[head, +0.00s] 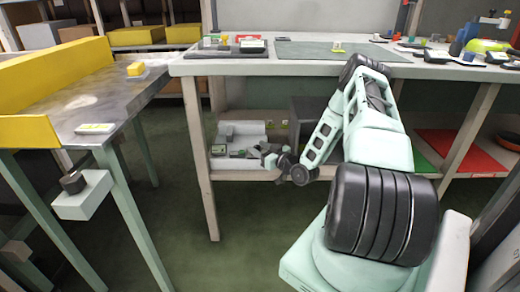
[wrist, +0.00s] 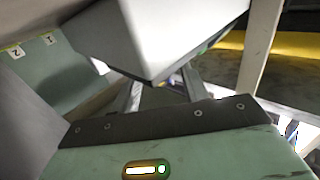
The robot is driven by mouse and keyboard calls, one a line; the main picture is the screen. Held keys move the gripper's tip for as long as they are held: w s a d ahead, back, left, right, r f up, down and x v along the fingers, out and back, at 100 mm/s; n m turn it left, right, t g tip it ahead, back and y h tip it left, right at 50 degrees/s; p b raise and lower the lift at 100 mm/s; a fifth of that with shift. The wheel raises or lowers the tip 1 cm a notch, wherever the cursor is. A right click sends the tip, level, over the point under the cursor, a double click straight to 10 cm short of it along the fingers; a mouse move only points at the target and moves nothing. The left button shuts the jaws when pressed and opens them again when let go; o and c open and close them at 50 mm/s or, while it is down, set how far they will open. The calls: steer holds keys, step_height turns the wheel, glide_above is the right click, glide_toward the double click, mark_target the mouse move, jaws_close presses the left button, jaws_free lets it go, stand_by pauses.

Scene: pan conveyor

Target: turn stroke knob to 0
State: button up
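A dark round knob (head: 73,182) sits on a pale box (head: 84,197) fixed to the near leg of the steel-topped conveyor table (head: 90,105), at the left of the head view. Its dial marks are too small to read, so its setting cannot be told. My gripper (head: 268,152) is far to the right of the knob, in front of the lower shelf of the workbench. Its fingers are small and dark there. In the wrist view I cannot make out the fingertips clearly, and the knob cannot be identified.
A workbench (head: 330,69) with mats and small items stands ahead. A grey-white block (wrist: 150,30) fills the wrist view's top. Open floor (head: 165,215) lies between conveyor and bench.

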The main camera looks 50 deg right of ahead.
steer(key=s+a+p, duration=0.1)
steer(key=s+p, duration=0.2)
steer(key=s, duration=1.4)
steer(key=shift+s+p, duration=0.2)
steer(key=shift+p, duration=0.2)
